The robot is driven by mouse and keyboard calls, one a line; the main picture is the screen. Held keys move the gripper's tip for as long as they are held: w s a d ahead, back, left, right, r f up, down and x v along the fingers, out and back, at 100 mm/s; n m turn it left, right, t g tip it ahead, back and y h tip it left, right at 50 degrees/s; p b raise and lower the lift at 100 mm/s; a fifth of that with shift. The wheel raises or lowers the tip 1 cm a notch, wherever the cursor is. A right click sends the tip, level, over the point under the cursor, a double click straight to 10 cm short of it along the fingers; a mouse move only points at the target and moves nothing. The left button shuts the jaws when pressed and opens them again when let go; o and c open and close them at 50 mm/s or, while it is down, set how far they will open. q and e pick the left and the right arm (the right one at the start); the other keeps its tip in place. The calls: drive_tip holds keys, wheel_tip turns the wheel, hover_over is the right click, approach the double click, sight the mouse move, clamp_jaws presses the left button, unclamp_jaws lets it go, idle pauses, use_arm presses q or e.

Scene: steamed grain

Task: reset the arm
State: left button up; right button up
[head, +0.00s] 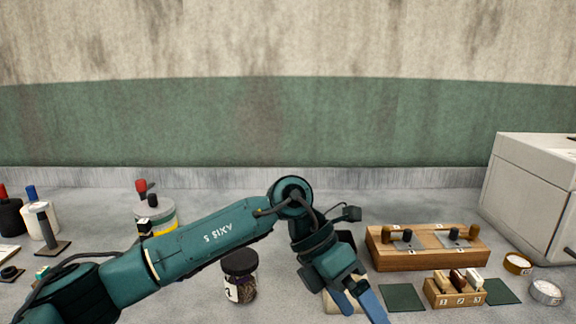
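My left arm reaches in from the lower left. My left gripper (364,310) hangs low right of centre with its blue fingers pointing down. The fingers look spread apart, with nothing visible between them; the lower edge of the picture cuts off one fingertip. A black-lidded jar (240,282) of dark grains stands left of the gripper. My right gripper is out of view.
A wooden block with knobs (400,260) stands right of the gripper. A white box (530,190) stands far right. Bottles (40,218) and a tub (165,214) stand left.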

use_arm(q)
drive_tip(key=s+d+r+n+g+h+p, duration=0.2)
drive_tip(key=s+d+r+n+h, duration=0.35)
drive_tip(key=h, duration=0.65)
drive_tip(key=w+a+f+n+t+h+p, duration=0.15)
drive_tip(key=w+a+n+t, duration=0.3)
drive_tip(key=n+t, duration=0.6)
drive_tip(key=w+a+f+n+t, duration=0.25)
drive_tip(key=a+n+t, duration=0.25)
drive_tip(key=n+t, duration=0.55)
drive_tip(key=s+a+f+n+t+y+p, duration=0.1)
drive_tip(key=a+f+n+t+y+p, duration=0.1)
drive_tip(key=a+f+n+y, duration=1.1)
drive_tip(key=s+a+f+n+g+y, duration=0.3)
drive_tip(key=s+a+f+n+g, duration=0.2)
drive_tip(key=s+f, duration=0.6)
drive_tip(key=shift+s+a+f+n+g+y, duration=0.4)
drive_tip(key=shift+s+a+n, duration=0.5)
drive_tip(key=shift+a, duration=0.3)
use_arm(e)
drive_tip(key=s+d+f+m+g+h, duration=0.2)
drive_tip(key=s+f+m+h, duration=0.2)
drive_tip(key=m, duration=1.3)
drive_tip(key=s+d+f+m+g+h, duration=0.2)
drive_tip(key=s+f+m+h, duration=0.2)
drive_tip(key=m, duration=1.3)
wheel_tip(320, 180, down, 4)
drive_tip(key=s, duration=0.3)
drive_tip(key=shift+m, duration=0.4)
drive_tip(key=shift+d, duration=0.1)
